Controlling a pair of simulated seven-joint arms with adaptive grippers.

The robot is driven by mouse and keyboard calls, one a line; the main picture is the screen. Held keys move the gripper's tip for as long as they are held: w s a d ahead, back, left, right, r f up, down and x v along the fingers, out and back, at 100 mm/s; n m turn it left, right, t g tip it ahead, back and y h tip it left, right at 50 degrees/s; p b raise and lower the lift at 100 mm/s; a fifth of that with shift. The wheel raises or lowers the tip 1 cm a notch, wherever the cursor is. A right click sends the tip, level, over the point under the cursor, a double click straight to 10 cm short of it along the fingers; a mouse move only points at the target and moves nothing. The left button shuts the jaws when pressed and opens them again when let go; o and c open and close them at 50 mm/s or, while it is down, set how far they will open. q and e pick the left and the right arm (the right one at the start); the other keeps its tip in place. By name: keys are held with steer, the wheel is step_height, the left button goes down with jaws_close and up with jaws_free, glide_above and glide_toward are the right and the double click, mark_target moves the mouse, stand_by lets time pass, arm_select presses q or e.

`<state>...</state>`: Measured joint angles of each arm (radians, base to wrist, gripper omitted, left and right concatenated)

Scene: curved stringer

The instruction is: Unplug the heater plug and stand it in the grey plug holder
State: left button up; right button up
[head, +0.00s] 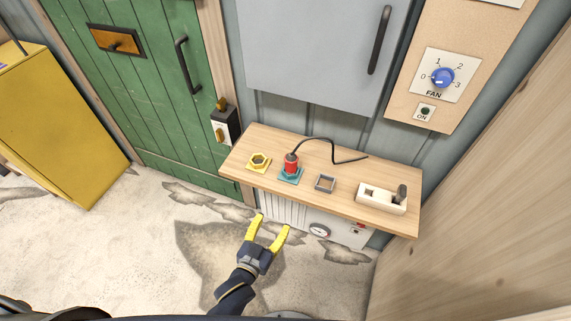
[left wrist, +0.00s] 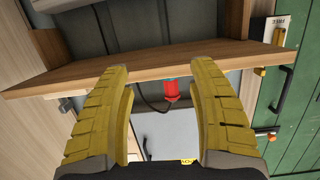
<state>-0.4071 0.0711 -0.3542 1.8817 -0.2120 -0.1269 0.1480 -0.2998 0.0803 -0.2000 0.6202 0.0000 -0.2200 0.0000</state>
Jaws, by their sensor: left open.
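The red heater plug (head: 291,166) stands upright in a teal socket (head: 288,178) on the wooden shelf (head: 345,165), with a black cord from its top. In the left wrist view the plug (left wrist: 172,92) appears between the fingers but beyond them, at the shelf. The grey plug holder (head: 325,184), a small square open frame, sits to the right of the socket and looks empty. My left gripper (head: 273,222) is open and empty, its yellow fingers in front of and below the shelf's front edge. It also frames the left wrist view (left wrist: 160,70). My right gripper is not seen.
A yellow hexagonal fitting (head: 259,162) sits left of the plug. A cream block with a dark lever (head: 380,199) is at the shelf's right end. Under the shelf is a white heater (head: 340,233) with a gauge. A grey cabinet (head: 310,50) hangs above. Floor space in front is clear.

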mark_target(289, 166)
arm_select(q)
step_height(289, 166, up, 11)
steer(key=w+t, duration=0.1)
steer(key=t, duration=0.1)
steer(key=shift+n, duration=0.4)
steer(key=x, duration=1.7)
steer(key=shift+w+r, duration=0.2)
steer(key=c, duration=1.3)
